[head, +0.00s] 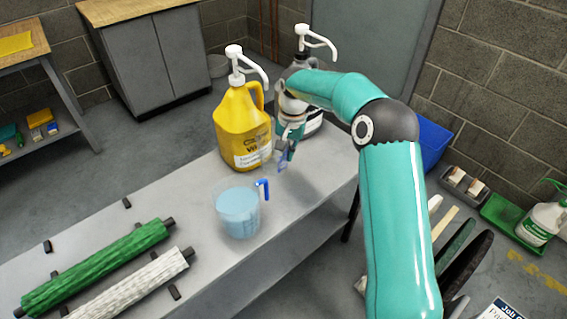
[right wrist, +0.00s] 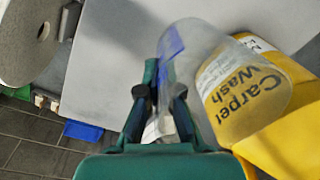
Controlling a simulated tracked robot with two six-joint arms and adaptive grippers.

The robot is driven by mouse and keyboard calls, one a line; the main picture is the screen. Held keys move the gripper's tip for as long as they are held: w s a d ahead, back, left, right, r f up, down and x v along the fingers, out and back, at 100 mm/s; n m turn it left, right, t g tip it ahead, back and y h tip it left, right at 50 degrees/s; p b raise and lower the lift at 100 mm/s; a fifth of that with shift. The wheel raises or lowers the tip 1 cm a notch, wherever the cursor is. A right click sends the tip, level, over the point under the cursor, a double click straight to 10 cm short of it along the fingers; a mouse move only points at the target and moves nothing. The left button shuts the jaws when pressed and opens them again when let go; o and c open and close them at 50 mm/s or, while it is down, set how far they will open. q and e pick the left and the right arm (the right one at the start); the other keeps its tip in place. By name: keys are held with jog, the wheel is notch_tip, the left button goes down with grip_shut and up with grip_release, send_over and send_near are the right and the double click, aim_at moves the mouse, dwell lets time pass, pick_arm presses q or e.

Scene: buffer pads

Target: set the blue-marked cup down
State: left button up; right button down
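The blue-marked cup (head: 282,164) is small and clear with a blue mark. It is at my right gripper (head: 285,152), beside the yellow jug and beyond the blue-handled pitcher. In the right wrist view the see-through cup (right wrist: 186,40) lies at the fingertips of my right gripper (right wrist: 166,92), which look closed on its wall. The cup looks tilted in that view. Whether its base touches the grey bench (head: 165,200) cannot be told. My arm and gripper hide part of the cup in the head view. My left gripper is not in view.
A yellow Carpet Wash jug (head: 240,125) with a white pump stands close left of the cup. A pitcher (head: 238,212) of blue liquid is nearer. Green (head: 95,268) and white (head: 130,285) rollers lie front left.

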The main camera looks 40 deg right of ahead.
jog(key=shift+w+f, duration=0.55)
jog(key=shift+w, duration=0.25)
notch_tip(320, 180, down, 5)
jog(key=shift+f+b, duration=0.1)
jog(key=shift+b, duration=0.25)
jog(key=shift+w+f, duration=0.2)
jog(key=shift+f, duration=0.15)
jog(key=c, duration=1.3)
grip_release()
jog(key=r, duration=0.4)
jog(key=r+p, duration=0.1)
jog(key=r, duration=0.7)
jog(key=shift+s+d+p, duration=0.15)
jog(key=shift+s+p, duration=0.15)
jog(key=shift+s, duration=0.05)
